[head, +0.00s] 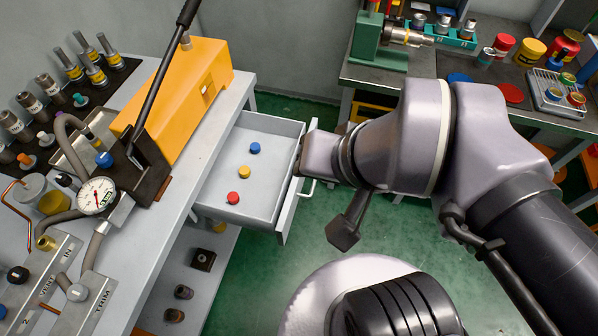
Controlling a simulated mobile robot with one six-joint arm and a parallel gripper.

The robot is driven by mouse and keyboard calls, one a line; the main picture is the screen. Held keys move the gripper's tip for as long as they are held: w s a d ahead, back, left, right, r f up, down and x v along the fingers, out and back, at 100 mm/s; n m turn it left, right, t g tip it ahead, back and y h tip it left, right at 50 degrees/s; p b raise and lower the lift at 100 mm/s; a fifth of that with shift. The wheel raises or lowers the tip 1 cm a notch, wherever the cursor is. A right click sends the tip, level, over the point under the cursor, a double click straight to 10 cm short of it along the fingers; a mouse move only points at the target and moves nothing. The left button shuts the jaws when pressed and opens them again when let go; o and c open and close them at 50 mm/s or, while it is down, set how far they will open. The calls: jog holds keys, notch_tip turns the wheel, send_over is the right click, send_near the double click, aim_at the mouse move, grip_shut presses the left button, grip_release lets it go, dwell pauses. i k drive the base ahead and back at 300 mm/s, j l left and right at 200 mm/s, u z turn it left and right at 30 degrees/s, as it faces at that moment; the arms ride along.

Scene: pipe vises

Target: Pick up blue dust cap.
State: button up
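A small blue dust cap (255,148) sits in the open drawer (222,189), toward the back. A yellow cap (244,172) and a red cap (233,198) lie in the same drawer, in a line toward the front left. My gripper (301,157) is at the drawer's right side, near the top of the drawer front, to the right of the blue cap and apart from it. Its fingers are mostly hidden by my own wrist, so its opening does not show.
The drawer front with its handle (309,189) is close to my gripper. An orange box (178,95) with a black lever stands on the left bench beside a pressure gauge (96,196). A second bench with a green vise (380,42) is at the back right. Green floor lies between.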

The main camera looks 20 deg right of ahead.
aim_at(255, 148)
jog(key=i+l+u, duration=0.25)
jog(key=u, duration=0.25)
jog(key=i+l+u, duration=0.2)
jog(key=l+u, duration=0.25)
jog(key=i+l+u, duration=0.15)
jog(key=l+u, duration=0.15)
jog(key=u, duration=0.2)
jog(key=l+u, duration=0.5)
jog(key=i+j, duration=0.05)
